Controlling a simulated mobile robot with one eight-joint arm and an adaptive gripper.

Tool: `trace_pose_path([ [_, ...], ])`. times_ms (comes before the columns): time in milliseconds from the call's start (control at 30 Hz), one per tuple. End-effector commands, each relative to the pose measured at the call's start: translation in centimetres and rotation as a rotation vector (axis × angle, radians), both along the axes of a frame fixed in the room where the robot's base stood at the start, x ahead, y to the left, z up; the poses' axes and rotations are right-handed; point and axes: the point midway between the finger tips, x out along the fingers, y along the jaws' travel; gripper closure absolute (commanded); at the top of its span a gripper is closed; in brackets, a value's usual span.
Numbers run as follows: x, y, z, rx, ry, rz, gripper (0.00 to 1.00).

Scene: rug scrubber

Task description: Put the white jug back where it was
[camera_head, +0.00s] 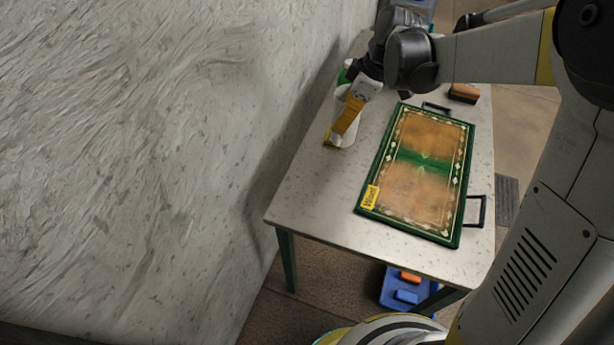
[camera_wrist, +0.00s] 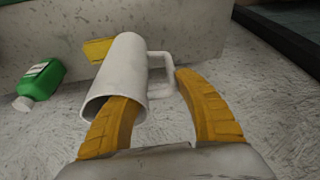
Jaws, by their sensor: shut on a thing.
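The white jug (camera_head: 347,131) is at the left edge of the table, near the wall. In the wrist view the white jug (camera_wrist: 122,62) has its open mouth toward the camera and its handle on the right. My gripper (camera_wrist: 152,88) is shut on the jug. One yellow finger reaches into the mouth and the other is outside, by the handle. In the head view my gripper (camera_head: 349,115) covers part of the jug. I cannot tell whether the jug's base touches the table.
A green bottle (camera_wrist: 42,80) lies left of the jug in the wrist view. A green-bordered rug board (camera_head: 420,170) with black handles covers the table's right side. A brush (camera_head: 464,92) sits behind it. The table (camera_head: 315,205) is clear at front left. A blue bin (camera_head: 392,290) stands below.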

Motion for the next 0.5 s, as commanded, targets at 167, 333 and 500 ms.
trace_pose_path([
  [167,-3.6,2.7,-3.0,0.0,0.0,0.005,1.0],
  [333,-6.5,4.9,-5.1,0.0,0.0,0.003,1.0],
  [500,-7.9,6.0,-6.0,0.0,0.001,0.001,1.0],
])
